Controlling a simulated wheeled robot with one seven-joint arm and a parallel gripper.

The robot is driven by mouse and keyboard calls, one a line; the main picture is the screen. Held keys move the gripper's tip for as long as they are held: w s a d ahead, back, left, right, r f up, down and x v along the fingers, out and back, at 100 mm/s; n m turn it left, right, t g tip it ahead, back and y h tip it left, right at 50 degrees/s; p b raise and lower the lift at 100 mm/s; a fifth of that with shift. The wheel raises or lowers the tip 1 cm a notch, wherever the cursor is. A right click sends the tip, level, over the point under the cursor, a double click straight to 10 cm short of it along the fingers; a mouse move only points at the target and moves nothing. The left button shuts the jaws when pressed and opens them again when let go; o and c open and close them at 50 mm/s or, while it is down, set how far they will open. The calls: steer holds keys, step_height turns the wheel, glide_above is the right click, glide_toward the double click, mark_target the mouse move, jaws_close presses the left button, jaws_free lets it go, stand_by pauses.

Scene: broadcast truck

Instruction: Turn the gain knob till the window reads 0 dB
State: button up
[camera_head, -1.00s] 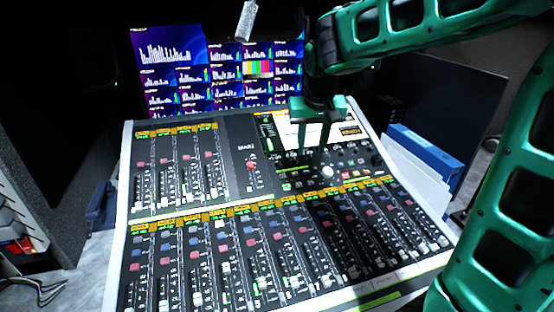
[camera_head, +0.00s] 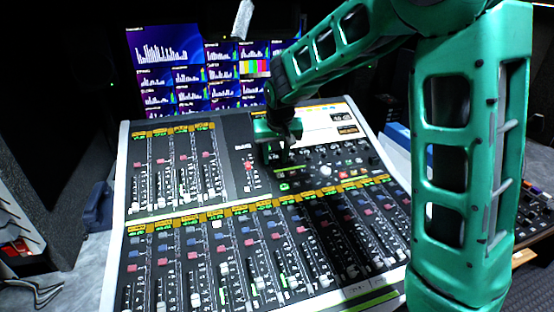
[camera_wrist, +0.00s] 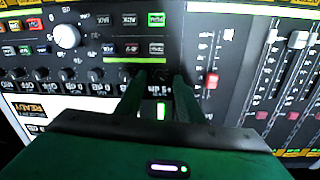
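The mixing console (camera_head: 120,235) fills the middle of the head view. My gripper (camera_head: 283,158) is low over its upper panel, left of the bright screen (camera_head: 318,123). In the wrist view, my gripper's two fingers (camera_wrist: 160,80) point at the panel, apart, on either side of a spot in the row of small dark knobs (camera_wrist: 65,76). A gap shows between them. The knob at that spot is mostly hidden, and I cannot tell whether the fingers touch it. A small dark window (camera_head: 344,118) with pale digits sits at the screen's right; I cannot read it surely.
A large pale knob (camera_wrist: 66,36) and lit buttons (camera_wrist: 156,20) are near the fingers in the wrist view. A red-capped fader (camera_wrist: 211,81) stands to their right. Monitors (camera_head: 165,60) rise behind the console. Blue and white binders (camera_head: 396,140) stand at its right.

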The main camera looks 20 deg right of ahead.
steer(key=shift+w+f, duration=0.25)
steer(key=shift+f, duration=0.4)
jaws_close()
steer(key=shift+d, duration=0.45)
steer(key=shift+a+n, duration=0.25)
steer(key=shift+n, duration=0.05)
steer(key=shift+n, duration=2.6)
